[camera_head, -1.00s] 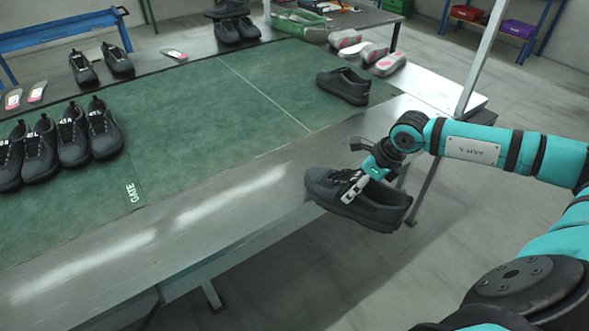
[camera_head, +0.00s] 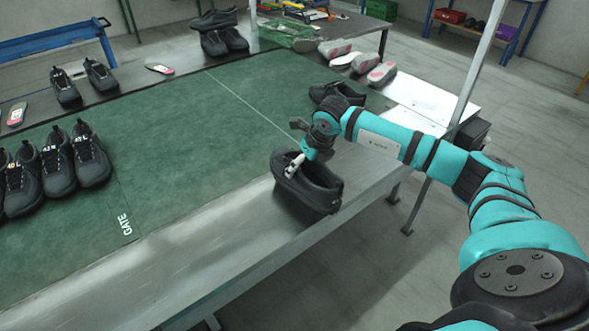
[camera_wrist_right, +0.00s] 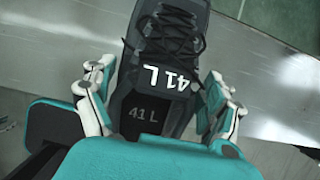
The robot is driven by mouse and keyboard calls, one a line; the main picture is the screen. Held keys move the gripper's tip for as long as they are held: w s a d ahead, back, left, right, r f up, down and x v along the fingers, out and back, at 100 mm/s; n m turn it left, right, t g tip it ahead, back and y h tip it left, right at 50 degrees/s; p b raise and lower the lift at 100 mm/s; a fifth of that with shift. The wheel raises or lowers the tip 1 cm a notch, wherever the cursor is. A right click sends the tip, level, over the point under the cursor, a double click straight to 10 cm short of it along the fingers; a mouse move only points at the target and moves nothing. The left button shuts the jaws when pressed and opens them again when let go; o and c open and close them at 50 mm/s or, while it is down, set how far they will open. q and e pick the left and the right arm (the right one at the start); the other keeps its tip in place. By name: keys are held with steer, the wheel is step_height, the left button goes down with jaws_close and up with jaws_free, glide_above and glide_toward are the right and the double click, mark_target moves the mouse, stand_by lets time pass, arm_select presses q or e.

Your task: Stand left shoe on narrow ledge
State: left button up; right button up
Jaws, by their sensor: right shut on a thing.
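My right gripper (camera_head: 294,166) is shut on a black shoe (camera_head: 308,190). In the right wrist view the shoe (camera_wrist_right: 158,75) has a tongue and an insole both marked "41 L", and the gripper's fingers (camera_wrist_right: 160,100) sit on either side of it. The shoe is over the bare metal strip (camera_head: 215,225) along the front of the table, close to its outer edge. I cannot tell whether its sole touches the metal. My left gripper is not in view.
A green mat (camera_head: 185,150) marked "GATE" lies behind the strip. Several black shoes (camera_head: 88,155) stand on its left part. Another dark shoe (camera_head: 336,94) is behind my right arm. Pale shoe parts (camera_head: 335,49) lie at the back.

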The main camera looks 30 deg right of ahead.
steer(key=w+a, duration=0.1)
steer(key=w, duration=0.2)
steer(key=shift+a+f, duration=0.1)
steer(key=shift+a, duration=0.3)
steer(key=shift+f+b, duration=0.3)
steer(key=shift+b, duration=0.1)
step_height(320, 180, down, 2)
steer(key=shift+s+f+b, duration=0.1)
steer(key=shift+f+b, duration=0.15)
steer(key=shift+b, duration=0.5)
steer(key=shift+f, duration=0.3)
steer(key=o, duration=1.5)
arm_select(q)
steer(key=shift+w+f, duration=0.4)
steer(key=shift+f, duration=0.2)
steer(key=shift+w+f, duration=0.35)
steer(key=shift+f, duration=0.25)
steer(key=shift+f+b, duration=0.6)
steer(key=shift+b, duration=0.1)
arm_select(e)
steer(key=v, duration=1.2)
steer(key=shift+r, duration=0.1)
